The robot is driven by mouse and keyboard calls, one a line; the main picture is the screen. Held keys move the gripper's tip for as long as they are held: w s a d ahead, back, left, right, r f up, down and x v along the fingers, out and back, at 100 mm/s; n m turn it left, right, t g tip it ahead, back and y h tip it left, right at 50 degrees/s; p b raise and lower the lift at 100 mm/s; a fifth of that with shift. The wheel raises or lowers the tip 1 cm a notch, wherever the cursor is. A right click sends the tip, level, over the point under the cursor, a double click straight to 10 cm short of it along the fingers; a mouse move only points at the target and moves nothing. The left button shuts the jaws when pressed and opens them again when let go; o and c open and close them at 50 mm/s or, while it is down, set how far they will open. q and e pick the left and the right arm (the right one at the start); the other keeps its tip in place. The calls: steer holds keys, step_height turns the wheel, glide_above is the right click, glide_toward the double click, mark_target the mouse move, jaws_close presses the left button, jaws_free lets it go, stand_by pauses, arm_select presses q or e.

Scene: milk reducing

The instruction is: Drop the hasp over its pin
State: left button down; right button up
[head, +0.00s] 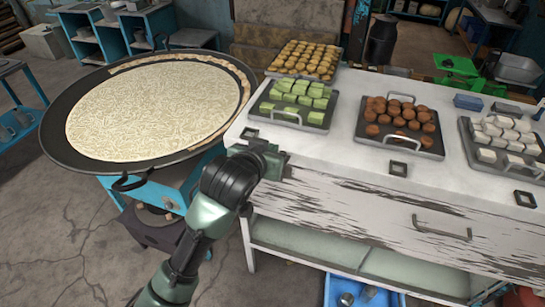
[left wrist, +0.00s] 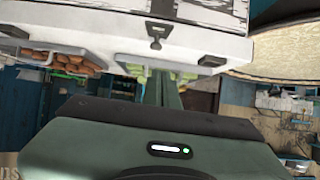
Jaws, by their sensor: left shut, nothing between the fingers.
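My left gripper (head: 278,163) is at the left end of the white counter's front edge, partly hidden behind my own wrist. In the left wrist view its green fingers (left wrist: 163,92) are together and empty. A dark metal fitting (left wrist: 156,32), which may be the hasp, sits on the white counter front beyond the fingertips, apart from them. Whether it is over a pin is too small to tell. In the head view my arm hides that spot. My right gripper is in neither view.
The white counter (head: 345,150) has dark square fittings (head: 398,168) along its edge and trays of green (head: 300,115), brown (head: 375,143) and white sweets. A drawer handle (head: 441,228) juts from its front. A wide round pan (head: 60,155) stands close on the left.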

arm_select(q)
steer(key=x, duration=0.1)
steer(key=p+x, duration=0.1)
steer(key=x, duration=0.1)
steer(key=shift+s+f, duration=0.15)
steer(key=shift+f, duration=0.1)
steer(key=shift+s+a+f+p, duration=0.15)
steer(key=shift+f+p, duration=0.1)
steer(key=shift+f, duration=0.3)
steer(key=shift+s+d+f+p, duration=0.1)
steer(key=shift+s+f+p, duration=0.1)
steer(key=shift+f, duration=0.35)
steer(key=shift+s+a+f, duration=0.15)
steer(key=shift+f, duration=0.35)
steer(key=shift+f, duration=0.1)
